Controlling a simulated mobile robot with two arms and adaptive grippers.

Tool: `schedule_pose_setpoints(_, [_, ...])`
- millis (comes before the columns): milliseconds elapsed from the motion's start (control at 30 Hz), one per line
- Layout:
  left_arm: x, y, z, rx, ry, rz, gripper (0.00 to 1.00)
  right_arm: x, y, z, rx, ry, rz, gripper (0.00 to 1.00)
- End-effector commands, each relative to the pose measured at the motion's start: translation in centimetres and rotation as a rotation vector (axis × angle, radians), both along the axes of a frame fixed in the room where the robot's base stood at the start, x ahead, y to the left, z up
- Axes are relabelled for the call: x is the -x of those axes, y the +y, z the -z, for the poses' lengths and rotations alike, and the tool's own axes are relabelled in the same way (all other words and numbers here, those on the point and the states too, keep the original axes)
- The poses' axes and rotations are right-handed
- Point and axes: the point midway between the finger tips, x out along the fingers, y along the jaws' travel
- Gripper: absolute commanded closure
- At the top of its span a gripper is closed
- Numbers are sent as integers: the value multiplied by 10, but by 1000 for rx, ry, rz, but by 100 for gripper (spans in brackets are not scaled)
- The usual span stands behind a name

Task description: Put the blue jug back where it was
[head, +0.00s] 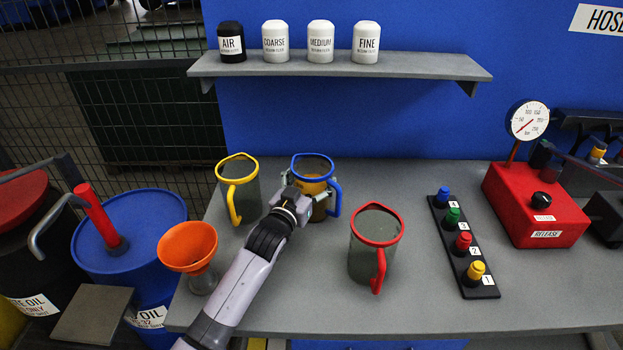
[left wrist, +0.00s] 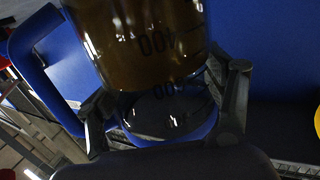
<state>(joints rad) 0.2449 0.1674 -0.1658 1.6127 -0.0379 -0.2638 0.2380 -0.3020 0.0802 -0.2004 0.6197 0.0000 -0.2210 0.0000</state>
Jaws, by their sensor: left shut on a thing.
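The blue jug (head: 314,186) has a blue rim and a blue handle on its right side, and holds amber-brown liquid. It is upright at the back of the grey bench (head: 330,300), right of the yellow jug. My left gripper (head: 309,199) is shut around the jug's body from the front. In the left wrist view the clear jug (left wrist: 150,45) with dark markings fills the space between the fingers of my left gripper (left wrist: 165,108). I cannot tell whether its base touches the bench. My right gripper is not in view.
A yellow-rimmed jug (head: 238,190) stands close to the left, and a red-rimmed jug (head: 376,245) at front right. An orange funnel (head: 187,247) is left of my arm. A button strip (head: 463,245) and red gauge box (head: 535,205) are right. A shelf (head: 340,66) with labelled canisters is above.

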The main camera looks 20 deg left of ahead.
Motion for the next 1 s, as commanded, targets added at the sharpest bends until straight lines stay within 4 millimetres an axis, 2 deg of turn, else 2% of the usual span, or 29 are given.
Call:
schedule_pose_setpoints(233, [0, 0, -1, 2, -7, 1, 84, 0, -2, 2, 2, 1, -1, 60])
schedule_pose_setpoints(267, [0, 0, 1, 0, 0, 0, 23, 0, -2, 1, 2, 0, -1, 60])
schedule_pose_setpoints(300, [0, 0, 1, 0, 0, 0, 21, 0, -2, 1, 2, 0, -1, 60])
schedule_pose_setpoints(533, [0, 0, 1, 0, 0, 0, 5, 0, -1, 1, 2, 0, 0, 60])
schedule_pose_setpoints(900, [0, 0, -2, 0, -1, 0, 5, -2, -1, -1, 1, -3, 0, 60])
schedule_pose_setpoints(1000, [7, 1, 0, 0, 0, 0, 5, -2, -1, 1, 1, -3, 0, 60])
